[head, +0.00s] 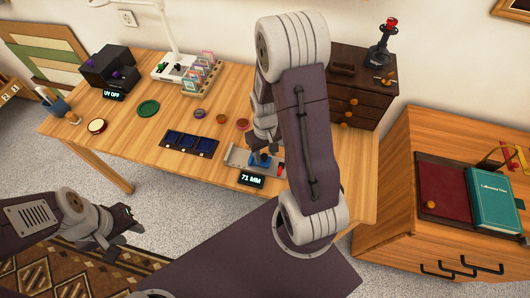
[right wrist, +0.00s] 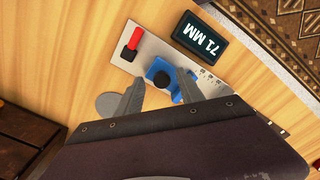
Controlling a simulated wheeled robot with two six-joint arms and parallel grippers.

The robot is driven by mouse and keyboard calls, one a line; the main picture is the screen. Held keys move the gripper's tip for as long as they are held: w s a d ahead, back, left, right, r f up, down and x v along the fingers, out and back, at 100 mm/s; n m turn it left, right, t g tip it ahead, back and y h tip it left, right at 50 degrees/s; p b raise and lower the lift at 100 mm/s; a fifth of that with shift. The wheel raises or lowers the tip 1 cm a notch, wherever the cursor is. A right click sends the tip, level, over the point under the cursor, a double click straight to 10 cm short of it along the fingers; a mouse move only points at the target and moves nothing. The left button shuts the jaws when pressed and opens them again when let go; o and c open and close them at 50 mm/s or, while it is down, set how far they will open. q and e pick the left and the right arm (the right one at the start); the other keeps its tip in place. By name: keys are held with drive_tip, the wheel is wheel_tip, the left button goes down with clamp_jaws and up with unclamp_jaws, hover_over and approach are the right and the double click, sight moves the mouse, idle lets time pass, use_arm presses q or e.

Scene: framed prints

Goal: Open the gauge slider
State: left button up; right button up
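The gauge (right wrist: 215,84) is a pale metal plate on the wooden table, with a blue slider (right wrist: 158,68) carrying a black knob. A red-handled lever (right wrist: 130,44) stands at one end. Its dark display reads 71 MM (right wrist: 200,42); the display also shows in the head view (head: 251,178). In the right wrist view my right gripper (right wrist: 163,80) is open, with its fingers on either side of the knob and slider; I cannot tell whether they touch. In the head view my right arm partly hides the gauge. My left gripper (head: 130,217) hangs away from the table, its opening unclear.
A blue compartment tray (head: 189,143) lies left of the gauge. Small round dishes, a green dish (head: 148,108), a card rack (head: 202,75) and a UV box (head: 110,68) stand farther back. A dark drawer chest (head: 350,85) is right of my arm.

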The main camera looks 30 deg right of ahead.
sight(265, 156)
wheel_tip(265, 156, up, 9)
drive_tip(key=p, duration=0.1)
drive_tip(key=shift+p, duration=0.35)
